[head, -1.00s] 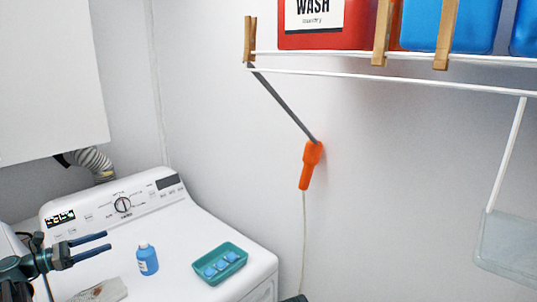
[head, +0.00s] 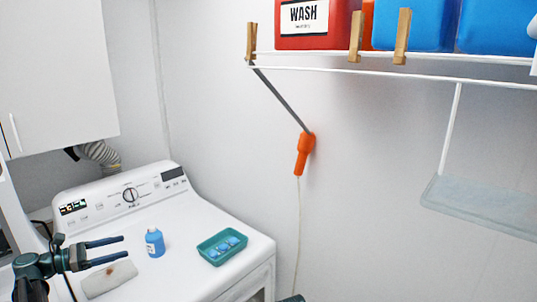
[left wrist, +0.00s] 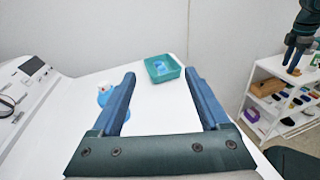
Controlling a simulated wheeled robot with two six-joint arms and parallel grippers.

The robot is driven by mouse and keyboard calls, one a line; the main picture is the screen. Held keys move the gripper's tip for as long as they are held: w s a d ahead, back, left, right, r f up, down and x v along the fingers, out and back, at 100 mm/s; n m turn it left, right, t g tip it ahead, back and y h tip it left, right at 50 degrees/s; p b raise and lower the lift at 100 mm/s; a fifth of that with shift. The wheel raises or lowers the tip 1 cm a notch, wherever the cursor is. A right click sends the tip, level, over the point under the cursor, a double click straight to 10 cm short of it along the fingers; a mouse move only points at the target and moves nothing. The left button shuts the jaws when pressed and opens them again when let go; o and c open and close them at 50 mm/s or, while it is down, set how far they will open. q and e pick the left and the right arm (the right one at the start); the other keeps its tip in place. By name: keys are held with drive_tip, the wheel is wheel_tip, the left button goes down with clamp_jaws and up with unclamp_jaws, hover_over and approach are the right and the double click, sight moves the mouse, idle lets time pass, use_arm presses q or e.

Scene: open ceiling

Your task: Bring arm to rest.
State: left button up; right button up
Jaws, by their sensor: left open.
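My left gripper (head: 125,246) is open and empty, above the left part of the white washing machine top (head: 190,262). In the left wrist view the bottle (left wrist: 104,96) is partly hidden by the left finger. A dark green arm part (left wrist: 300,38), likely my right arm, shows at the top right of the left wrist view; its jaw state is unclear.
A teal tray (head: 211,255) with blue items and a grey-white cloth (head: 108,281) lie on the washer. An orange-handled tool (head: 304,150) hangs from the wire shelf (head: 300,68), which holds red and blue containers. A low white shelf unit (left wrist: 262,72) stands right in the left wrist view.

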use_arm(q)
drive_tip(key=s+d+f+m+g+y+b, duration=0.1)
drive_tip(key=d+f+m+g, duration=0.3)
drive_tip(key=d, duration=0.6)
drive_tip(key=s+d+f+m+g+y+b, duration=0.15)
drive_tip(key=d+f+m, duration=0.35)
drive_tip(key=d, duration=0.5)
drive_tip(key=s+d+f+m+g+y, duration=0.2)
drive_tip(key=d+f+m+g, duration=0.1)
drive_tip(key=d+f, duration=0.5)
drive_tip(key=s+d+f+m+g+y+b, duration=0.1)
drive_tip(key=s+d+f+m+y, duration=0.3)
drive_tip(key=s+m, duration=0.4)
drive_tip(key=s+d+f+m+g+y+b, duration=0.1)
drive_tip(key=s+d+f+m+y, duration=0.3)
drive_tip(key=s+d+m+y, duration=0.2)
drive_tip(key=s+d+m, duration=0.2)
drive_tip(key=d, duration=0.1)
drive_tip(key=shift+s+b, duration=0.15)
drive_tip(key=shift+b, duration=0.15)
drive_tip(key=shift+d, duration=0.1)
drive_tip(key=shift+c, duration=0.3)
